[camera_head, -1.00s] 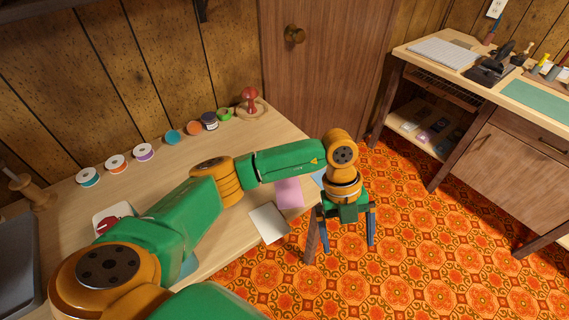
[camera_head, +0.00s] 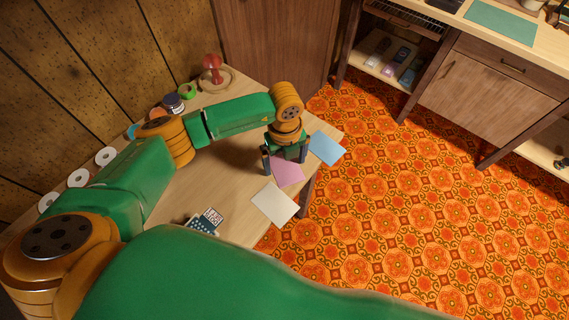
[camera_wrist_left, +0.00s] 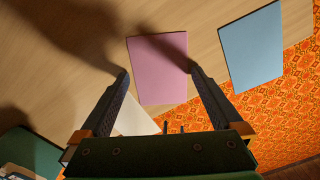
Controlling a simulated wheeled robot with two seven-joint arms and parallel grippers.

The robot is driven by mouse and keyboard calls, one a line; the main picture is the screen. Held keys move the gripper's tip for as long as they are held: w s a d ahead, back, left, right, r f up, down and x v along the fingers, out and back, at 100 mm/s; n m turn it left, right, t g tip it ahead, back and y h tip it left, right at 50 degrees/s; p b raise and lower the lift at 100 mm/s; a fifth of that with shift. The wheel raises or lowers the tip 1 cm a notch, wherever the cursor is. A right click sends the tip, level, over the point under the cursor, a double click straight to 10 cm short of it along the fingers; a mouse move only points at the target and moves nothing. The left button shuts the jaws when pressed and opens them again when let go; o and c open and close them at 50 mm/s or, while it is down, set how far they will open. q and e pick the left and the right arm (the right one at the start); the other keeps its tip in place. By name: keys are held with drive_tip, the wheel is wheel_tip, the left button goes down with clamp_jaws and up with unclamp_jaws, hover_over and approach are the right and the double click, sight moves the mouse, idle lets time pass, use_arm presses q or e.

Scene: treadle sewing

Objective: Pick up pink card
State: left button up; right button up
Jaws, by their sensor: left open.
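The pink card (camera_head: 288,174) lies flat near the table's right edge, partly hidden by my left gripper in the head view. In the left wrist view the pink card (camera_wrist_left: 159,70) shows almost whole, ahead of the fingertips. My left gripper (camera_head: 285,165) is open and empty above the card. In the wrist view my left gripper's fingertips (camera_wrist_left: 158,73) stand apart, one toward each side of the card. I cannot tell the exact height above it. My right gripper is not in view.
A blue card (camera_head: 326,148) lies beside the pink one, reaching the table edge. A cream card (camera_head: 274,204) lies on the near side. A red-handled object on a round base (camera_head: 213,75) and several spools stand at the back. Orange patterned floor (camera_head: 400,200) lies beyond the edge.

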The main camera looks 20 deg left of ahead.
use_arm(q)
drive_tip(key=shift+r, duration=0.1)
drive_tip(key=c, duration=1)
